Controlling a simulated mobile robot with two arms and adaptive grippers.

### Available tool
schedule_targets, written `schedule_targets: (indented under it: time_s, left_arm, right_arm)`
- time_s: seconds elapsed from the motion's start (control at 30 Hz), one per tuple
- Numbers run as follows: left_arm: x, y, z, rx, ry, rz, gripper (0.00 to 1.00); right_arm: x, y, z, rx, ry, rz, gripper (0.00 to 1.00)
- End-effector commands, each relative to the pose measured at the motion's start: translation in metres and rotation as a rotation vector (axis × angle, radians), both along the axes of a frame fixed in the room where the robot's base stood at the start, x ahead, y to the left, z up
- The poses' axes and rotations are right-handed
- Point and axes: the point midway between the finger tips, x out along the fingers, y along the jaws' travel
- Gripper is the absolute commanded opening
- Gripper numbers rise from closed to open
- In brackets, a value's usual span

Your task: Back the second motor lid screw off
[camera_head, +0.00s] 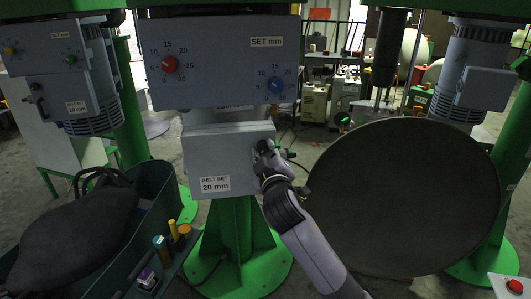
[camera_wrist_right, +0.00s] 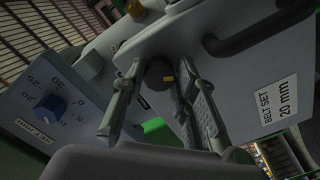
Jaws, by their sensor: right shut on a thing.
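The grey motor lid (camera_head: 212,152) carries a "BELT SET 20 mm" label and sits below the dial panel. My right gripper (camera_head: 266,152) is at the lid's right edge and hides the screw there in the head view. My left gripper is not in view.
The "SET mm" panel (camera_head: 222,60) with a red and a blue dial overhangs the lid. A large dark round disc (camera_head: 400,200) stands close to the right of my right arm.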

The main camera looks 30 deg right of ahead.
Motion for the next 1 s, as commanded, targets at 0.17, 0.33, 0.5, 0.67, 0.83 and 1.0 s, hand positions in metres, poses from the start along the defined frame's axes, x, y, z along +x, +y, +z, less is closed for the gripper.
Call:
schedule_targets:
  time_s: [0.17,0.33,0.5,0.67,0.83,1.0]
  left_arm:
    - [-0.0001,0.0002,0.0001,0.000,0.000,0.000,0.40]
    - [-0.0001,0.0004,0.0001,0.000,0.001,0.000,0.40]
    - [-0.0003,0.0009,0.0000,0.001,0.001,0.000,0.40]
    - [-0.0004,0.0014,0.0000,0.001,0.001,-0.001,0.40]
    - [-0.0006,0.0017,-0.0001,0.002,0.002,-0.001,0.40]
    - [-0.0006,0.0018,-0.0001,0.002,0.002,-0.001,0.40]
  right_arm:
    - [-0.0001,0.0006,0.0028,-0.156,0.064,0.002,0.00]
    - [0.0000,0.0006,0.0030,-0.304,0.131,0.003,0.00]
    - [0.0000,0.0006,0.0030,-0.450,0.199,0.004,0.00]
    - [-0.0001,0.0007,0.0026,-0.589,0.264,0.004,0.00]
    - [0.0000,0.0007,0.0029,-0.735,0.330,0.004,0.00]
    - [0.0000,0.0009,0.0028,-0.881,0.397,0.005,0.00]
